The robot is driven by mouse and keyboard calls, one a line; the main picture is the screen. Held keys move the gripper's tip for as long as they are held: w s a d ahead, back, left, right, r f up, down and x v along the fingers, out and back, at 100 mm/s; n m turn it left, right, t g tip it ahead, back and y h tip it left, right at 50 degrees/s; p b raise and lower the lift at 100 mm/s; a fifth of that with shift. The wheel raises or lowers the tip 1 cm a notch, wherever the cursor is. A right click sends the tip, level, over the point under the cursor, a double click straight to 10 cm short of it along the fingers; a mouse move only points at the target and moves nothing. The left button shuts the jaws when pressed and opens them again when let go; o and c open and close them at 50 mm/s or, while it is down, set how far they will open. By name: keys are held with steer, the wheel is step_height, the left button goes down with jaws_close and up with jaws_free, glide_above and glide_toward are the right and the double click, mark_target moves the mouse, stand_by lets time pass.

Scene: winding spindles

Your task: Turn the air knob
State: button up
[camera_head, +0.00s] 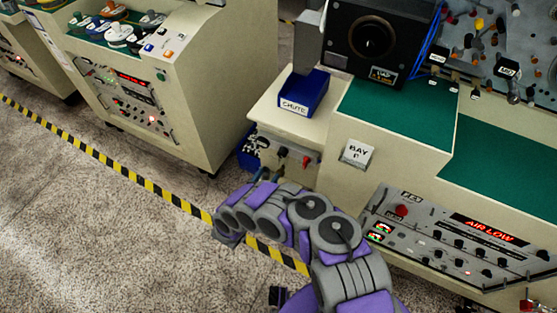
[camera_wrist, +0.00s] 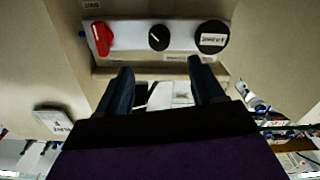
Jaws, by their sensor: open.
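A pale control panel (camera_wrist: 182,34) fills the top of the wrist view. It carries a red knob (camera_wrist: 102,38) on the left, a small black knob (camera_wrist: 159,38) with a white pointer line in the middle, and a larger black dial (camera_wrist: 212,38) with a white label on the right. I cannot read which one is marked air. My gripper (camera_wrist: 161,68) is open and empty, its two dark fingers apart just below the panel in that view. In the head view, the red knob (camera_head: 305,161) shows on the low panel beyond my arm.
A blue chute box (camera_head: 304,92) sits above the panel. A console (camera_head: 465,240) with a lit AIR LOW sign stands at the right, below a green worktop (camera_head: 400,115). A yellow-black floor stripe (camera_head: 130,175) runs past my arm. Open floor lies at the left.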

mark_target(280, 155)
steer(key=b+x, duration=0.3)
steer(key=x, duration=0.7)
steer(key=shift+w, duration=0.15)
steer(key=shift+c, duration=0.3)
steer(key=shift+r, duration=0.1)
steer(key=c, duration=1)
